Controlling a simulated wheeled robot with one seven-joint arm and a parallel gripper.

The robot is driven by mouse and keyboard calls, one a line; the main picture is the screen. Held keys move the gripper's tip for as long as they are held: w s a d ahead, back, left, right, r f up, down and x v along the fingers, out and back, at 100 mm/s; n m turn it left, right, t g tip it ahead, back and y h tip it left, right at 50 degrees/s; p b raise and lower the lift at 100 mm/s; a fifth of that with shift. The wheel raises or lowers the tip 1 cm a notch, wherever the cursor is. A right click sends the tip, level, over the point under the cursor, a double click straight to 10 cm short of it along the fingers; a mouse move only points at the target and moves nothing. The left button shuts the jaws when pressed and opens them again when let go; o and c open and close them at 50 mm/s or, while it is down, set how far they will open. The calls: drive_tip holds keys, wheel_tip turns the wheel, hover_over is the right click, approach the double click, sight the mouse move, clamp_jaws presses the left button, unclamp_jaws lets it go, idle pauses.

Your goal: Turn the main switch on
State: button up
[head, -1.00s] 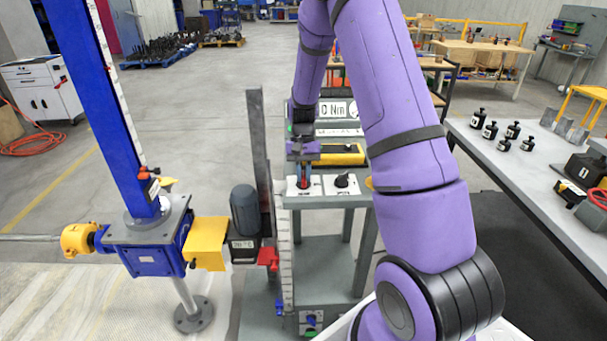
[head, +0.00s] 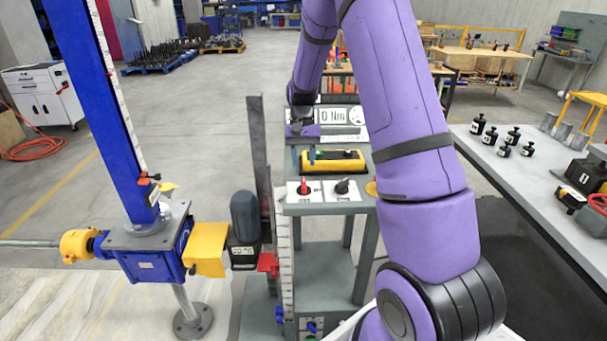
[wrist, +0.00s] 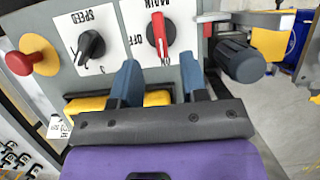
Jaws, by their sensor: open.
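The main switch is a red knob (head: 304,187) on a white plate at the front of the grey control stand. In the wrist view the red knob (wrist: 158,33) shows upside down, with "MAIN" above it and "OFF" to its left. Its handle stands lengthwise up and down the picture, with a white mark on it. My gripper (wrist: 158,80) is open and empty. Its two blue-grey fingers are apart from the knob and point towards it. In the head view my gripper (head: 302,132) is behind the switch, above the stand; its fingertips are hard to make out.
A black speed knob (head: 343,186) sits beside the switch. A red emergency button (wrist: 20,62) shows in the wrist view. A yellow device (head: 333,160) lies behind the knobs. A blue screw jack (head: 150,255) and a dark motor (head: 245,215) stand to the left.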

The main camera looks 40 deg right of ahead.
drive_tip(key=shift+v, duration=2.35)
drive_tip(key=s+a+r+n+t+h, duration=0.1)
drive_tip(key=s+a+r+n+t, duration=0.1)
drive_tip(key=s+a+r, duration=0.5)
drive_tip(key=s+a+r+n+t+h, duration=0.1)
drive_tip(key=s+a+r+t, duration=0.1)
drive_tip(key=s+r, duration=0.5)
drive_tip(key=s+a+r+n+t, duration=0.1)
drive_tip(key=s+a+r+t, duration=0.1)
drive_tip(key=s, duration=0.6)
drive_tip(key=s+a+r+n+t, duration=0.2)
drive_tip(key=s+a+r+t, duration=0.1)
drive_tip(key=s, duration=0.5)
drive_tip(key=shift+a+r+n, duration=0.25)
drive_tip(key=shift+a+n, duration=0.05)
drive_tip(key=shift+a, duration=0.6)
